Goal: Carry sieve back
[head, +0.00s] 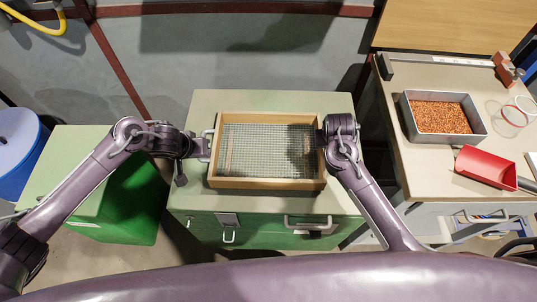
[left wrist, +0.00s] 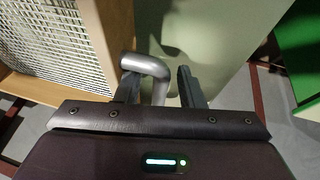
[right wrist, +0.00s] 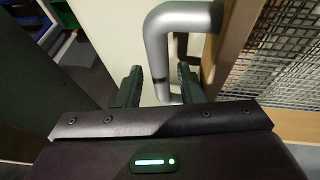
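The sieve, a wooden frame (head: 268,184) with wire mesh, appears to rest level on the pale top of a green cabinet (head: 200,110). It has a grey metal handle at each short side. My left gripper (head: 203,147) is at its left side. In the left wrist view my fingers (left wrist: 160,88) stand apart with the bent left handle (left wrist: 148,66) between them. My right gripper (head: 325,140) is at its right side. In the right wrist view my fingers (right wrist: 159,88) stand apart on either side of the right handle (right wrist: 157,50), with gaps visible.
At right a workbench (head: 420,170) holds a grey tray (head: 407,113) of copper-coloured granules, a red scoop (head: 485,168) and clear rings. A lower green box (head: 75,150) and a blue drum (head: 20,150) stand at left. The cabinet top behind the sieve is clear.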

